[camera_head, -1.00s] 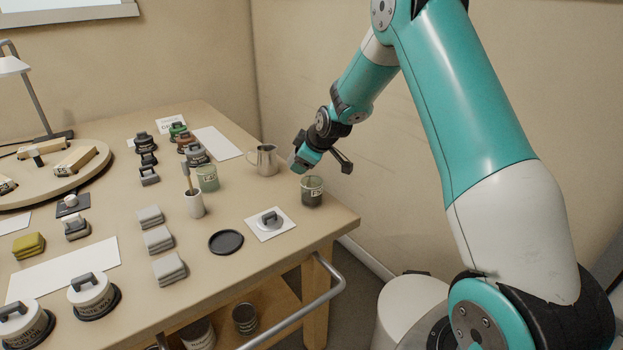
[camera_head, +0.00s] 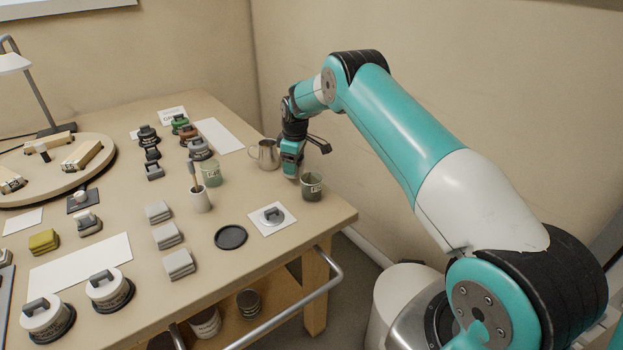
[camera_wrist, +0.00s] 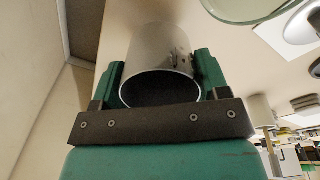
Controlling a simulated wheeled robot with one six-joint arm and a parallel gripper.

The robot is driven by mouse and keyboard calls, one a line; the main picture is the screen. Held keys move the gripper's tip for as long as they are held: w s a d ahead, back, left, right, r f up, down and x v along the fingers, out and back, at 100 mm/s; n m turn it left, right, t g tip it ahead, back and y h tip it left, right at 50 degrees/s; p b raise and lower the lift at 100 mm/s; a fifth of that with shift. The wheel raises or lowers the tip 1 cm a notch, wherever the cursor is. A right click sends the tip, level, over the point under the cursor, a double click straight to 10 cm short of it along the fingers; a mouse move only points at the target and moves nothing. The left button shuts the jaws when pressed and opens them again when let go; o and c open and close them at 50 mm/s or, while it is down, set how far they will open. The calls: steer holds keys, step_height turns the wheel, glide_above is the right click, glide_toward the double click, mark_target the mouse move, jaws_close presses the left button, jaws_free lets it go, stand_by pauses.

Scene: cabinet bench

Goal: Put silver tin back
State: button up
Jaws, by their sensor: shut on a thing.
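The silver tin (camera_wrist: 158,58) is a plain metallic cylinder between my fingers in the wrist view, with its dark open end towards the camera. My gripper (camera_wrist: 160,82) is shut on it, one green finger on each side. In the head view my gripper (camera_head: 290,168) points down at the table's back right, between the steel pitcher and a dark glass jar. The tin is mostly hidden there, and I cannot tell whether it touches the table.
The steel pitcher (camera_head: 265,154) stands just left of my gripper, and the glass jar (camera_head: 312,187) just right and nearer. A white card with a handled grey lid (camera_head: 272,214) and a black round coaster (camera_head: 230,237) lie in front. The wall is behind.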

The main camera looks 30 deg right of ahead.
steer(key=shift+w+f+g+b, duration=0.3)
steer(key=shift+w+g+b, duration=0.15)
steer(key=shift+b, duration=0.1)
steer(key=shift+w, duration=0.1)
steer(key=shift+a+r+g, duration=0.1)
steer(key=shift+g, duration=0.15)
